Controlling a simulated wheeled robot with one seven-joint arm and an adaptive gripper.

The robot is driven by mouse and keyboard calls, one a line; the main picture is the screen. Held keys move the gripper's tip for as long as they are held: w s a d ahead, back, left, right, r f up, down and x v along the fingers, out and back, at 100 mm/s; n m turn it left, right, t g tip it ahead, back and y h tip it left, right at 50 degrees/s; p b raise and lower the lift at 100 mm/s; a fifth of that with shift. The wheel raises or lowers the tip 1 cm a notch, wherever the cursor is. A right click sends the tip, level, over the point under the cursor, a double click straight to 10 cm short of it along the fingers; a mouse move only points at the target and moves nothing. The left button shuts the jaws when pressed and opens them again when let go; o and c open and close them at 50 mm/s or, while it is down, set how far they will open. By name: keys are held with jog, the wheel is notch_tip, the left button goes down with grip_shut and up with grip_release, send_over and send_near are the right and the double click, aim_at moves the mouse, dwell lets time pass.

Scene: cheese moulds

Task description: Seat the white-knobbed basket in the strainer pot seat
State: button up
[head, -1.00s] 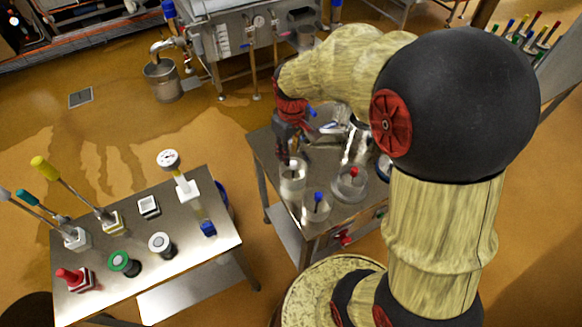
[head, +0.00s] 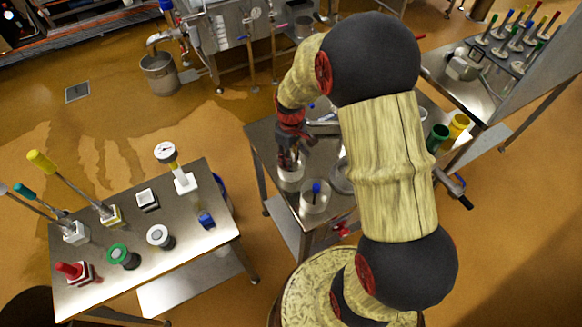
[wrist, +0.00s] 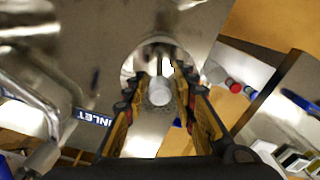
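The white-knobbed basket shows in the wrist view as a pale round knob (wrist: 159,91) inside a pale, see-through round wall. In the head view it is a pale cylinder (head: 290,174) on the middle table, directly under my gripper (head: 289,158). In the wrist view my gripper (wrist: 160,86) is open, with its yellow-lined fingers on both sides of the knob and gaps showing beside it. Whether the fingertips touch anything is unclear. I cannot make out the strainer pot seat for sure; bright metal pipework (wrist: 32,100) lies left of my fingers by an INLET label (wrist: 92,118).
A blue-knobbed clear basket (head: 315,197) stands close in front on the same table (head: 262,140). Another clear container (head: 342,178) is partly behind my arm. The left table (head: 185,255) holds several gauges and moulds. Green (head: 437,137) and yellow (head: 459,124) cups stand right.

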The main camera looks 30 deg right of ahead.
jog(key=shift+f, duration=0.2)
jog(key=shift+c, duration=1.2)
jog(key=c, duration=0.4)
grip_shut()
